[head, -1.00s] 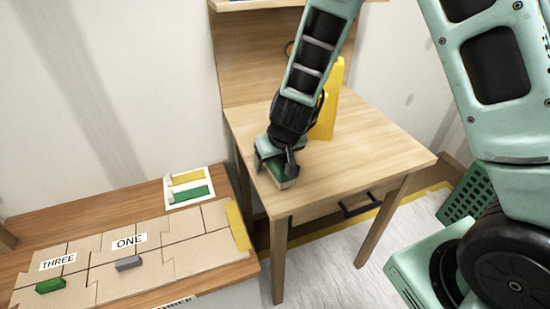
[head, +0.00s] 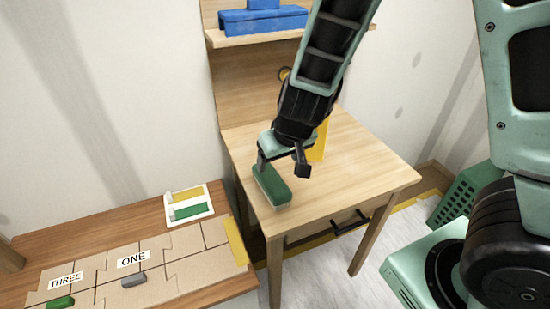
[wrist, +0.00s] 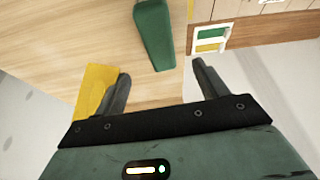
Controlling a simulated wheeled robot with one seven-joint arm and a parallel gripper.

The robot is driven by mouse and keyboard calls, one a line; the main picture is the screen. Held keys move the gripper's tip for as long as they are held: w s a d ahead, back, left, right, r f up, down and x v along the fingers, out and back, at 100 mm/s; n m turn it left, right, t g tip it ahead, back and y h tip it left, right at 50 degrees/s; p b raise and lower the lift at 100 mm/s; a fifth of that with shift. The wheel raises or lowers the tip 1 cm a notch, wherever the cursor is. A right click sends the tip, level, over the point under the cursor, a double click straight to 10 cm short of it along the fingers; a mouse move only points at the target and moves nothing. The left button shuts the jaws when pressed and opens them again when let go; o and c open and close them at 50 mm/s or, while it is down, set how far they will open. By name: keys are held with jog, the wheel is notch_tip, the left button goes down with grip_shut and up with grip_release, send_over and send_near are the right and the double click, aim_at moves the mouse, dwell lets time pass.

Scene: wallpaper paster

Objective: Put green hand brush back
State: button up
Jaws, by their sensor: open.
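The green hand brush (head: 270,187) lies on the light wooden desk (head: 370,165), near its left front edge. In the wrist view the brush (wrist: 154,34) lies beyond my gripper's fingers, apart from them. My gripper (head: 282,167) is open and empty, just above and behind the brush in the head view. In the wrist view the gripper's two fingers (wrist: 160,80) stand wide apart.
A yellow upright object (head: 319,142) stands on the desk behind my gripper. A blue object (head: 262,19) sits on the shelf above. A lower table on the left holds a white tray (head: 168,217) with yellow and green pieces, and labelled boards. A green crate (head: 458,198) stands at right.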

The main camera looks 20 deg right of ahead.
jog(key=s+a+r+n+g+y+p, duration=0.1)
jog(key=s+a+r+n+g+y, duration=0.1)
jog(key=s+a+r, duration=0.55)
jog(key=s+r+n+g+h, duration=0.1)
jog(key=s+r+n, duration=0.1)
jog(key=s, duration=0.5)
jog(key=s+r+n+g, duration=0.1)
jog(key=s+r+n, duration=0.1)
jog(key=s, duration=0.5)
jog(key=shift+s+d+n+g+h, duration=0.2)
jog(key=shift+d+n+g+h, duration=0.1)
jog(key=shift+d+h, duration=0.15)
jog(key=shift+r, duration=0.1)
